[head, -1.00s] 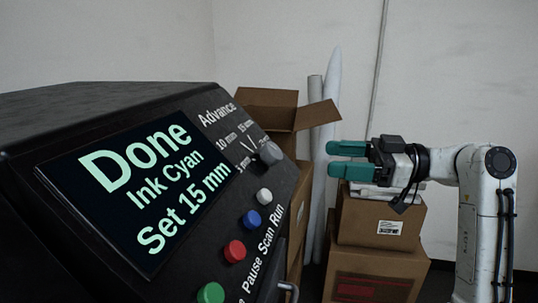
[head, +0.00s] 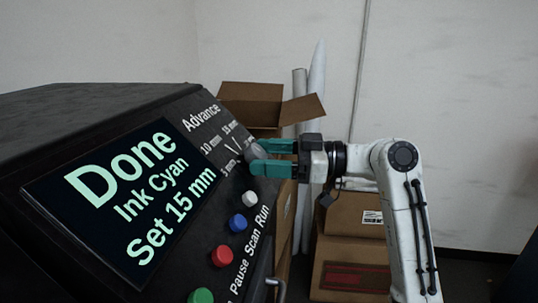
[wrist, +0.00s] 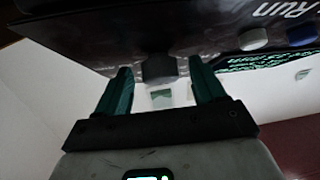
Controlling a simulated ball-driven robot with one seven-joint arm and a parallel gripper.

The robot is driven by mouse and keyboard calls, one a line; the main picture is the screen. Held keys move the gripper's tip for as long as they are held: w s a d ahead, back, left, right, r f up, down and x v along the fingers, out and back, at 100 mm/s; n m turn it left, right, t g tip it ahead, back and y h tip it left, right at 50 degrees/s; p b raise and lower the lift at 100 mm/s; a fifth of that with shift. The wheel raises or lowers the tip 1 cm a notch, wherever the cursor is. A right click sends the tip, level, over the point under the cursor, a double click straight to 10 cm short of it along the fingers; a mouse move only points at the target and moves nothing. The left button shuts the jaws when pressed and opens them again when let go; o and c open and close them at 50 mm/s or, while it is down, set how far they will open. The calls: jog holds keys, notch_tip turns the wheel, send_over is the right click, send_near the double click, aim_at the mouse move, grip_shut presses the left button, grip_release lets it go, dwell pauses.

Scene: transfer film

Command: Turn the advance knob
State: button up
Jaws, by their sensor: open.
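The grey advance knob (head: 255,152) sits at the upper right of the black machine's sloped panel, under the "Advance" label. It also shows in the wrist view (wrist: 160,69). My gripper (head: 262,157) is open, with its teal fingers pointing left at the knob. In the wrist view the fingertips (wrist: 163,78) stand on either side of the knob with a gap at each side. In the head view the fingers partly cover the knob and some of its scale marks. The screen (head: 130,195) reads "Done, Ink Cyan, Set 15 mm".
White (head: 250,198), blue (head: 238,222), red (head: 222,256) and green (head: 201,296) buttons run down the panel below the knob. Cardboard boxes (head: 345,245) and white rolls (head: 317,85) stand behind my arm.

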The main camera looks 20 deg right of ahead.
jog(key=shift+c, duration=0.2)
jog(key=c, duration=1)
jog(key=m+t+h+p, duration=0.1)
jog(key=m, duration=0.1)
jog(key=m+t+h+p, duration=0.1)
jog(key=m+p, duration=0.1)
jog(key=m+t+h+p, duration=0.1)
jog(key=m+t, duration=0.1)
jog(key=m, duration=0.1)
jog(key=shift+s+a+r, duration=0.25)
jog(key=shift+s+a, duration=0.05)
jog(key=shift+s, duration=0.05)
jog(key=shift+m+t+h+p, duration=0.4)
jog(key=shift+m+h+p, duration=0.45)
jog(key=shift+p, duration=0.2)
jog(key=shift+s+a+m+t+h+p, duration=0.1)
jog(key=shift+m+t+h+p, duration=0.3)
jog(key=shift+m+h+p, duration=0.5)
jog(key=shift+f+m, duration=0.15)
jog(key=shift+m, duration=0.1)
